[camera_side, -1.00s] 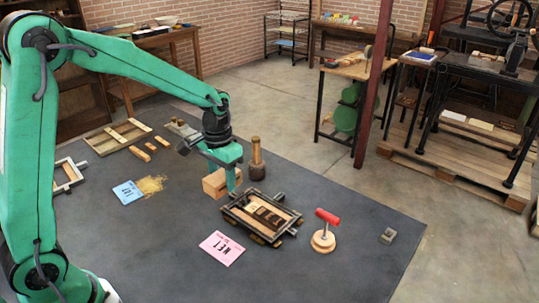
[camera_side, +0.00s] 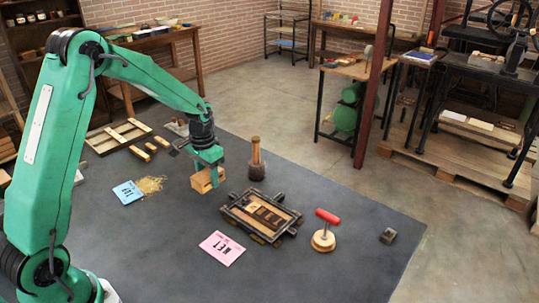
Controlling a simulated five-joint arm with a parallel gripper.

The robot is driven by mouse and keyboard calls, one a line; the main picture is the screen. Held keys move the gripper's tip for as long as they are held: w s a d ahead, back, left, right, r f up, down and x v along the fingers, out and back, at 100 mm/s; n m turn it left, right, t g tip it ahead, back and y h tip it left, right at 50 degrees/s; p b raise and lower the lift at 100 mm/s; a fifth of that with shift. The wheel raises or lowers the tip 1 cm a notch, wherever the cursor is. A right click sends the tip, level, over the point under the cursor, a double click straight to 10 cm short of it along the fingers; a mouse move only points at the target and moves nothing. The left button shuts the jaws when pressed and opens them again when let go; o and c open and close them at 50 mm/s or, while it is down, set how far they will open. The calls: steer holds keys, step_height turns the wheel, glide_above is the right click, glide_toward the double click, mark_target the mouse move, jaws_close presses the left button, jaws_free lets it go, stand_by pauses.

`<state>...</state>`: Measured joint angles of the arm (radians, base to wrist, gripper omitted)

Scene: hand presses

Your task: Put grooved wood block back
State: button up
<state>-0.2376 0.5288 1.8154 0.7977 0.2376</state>
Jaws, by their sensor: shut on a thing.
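The wood block (camera_side: 202,182) is light brown and sits low over the dark mat (camera_side: 330,265), left of the mallet. My gripper (camera_side: 206,173) comes down over it from above and is shut on it, with a green finger showing at its right side. The finger on the far side is mostly hidden. The groove is too small to make out, and I cannot tell whether the block touches the mat.
A dark frame with type blocks (camera_side: 261,217) lies to the right, with a pink card (camera_side: 222,248) before it. A blue card (camera_side: 127,192) lies left.

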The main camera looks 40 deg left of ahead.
mark_target(209, 185)
steer(key=shift+w+a+f, duration=0.1)
steer(key=shift+a, duration=0.1)
steer(key=shift+f, duration=2)
steer(key=shift+f, duration=0.1)
steer(key=o, duration=1)
steer(key=shift+o, duration=0.2)
step_height(209, 185, up, 12)
steer(key=shift+r, duration=0.15)
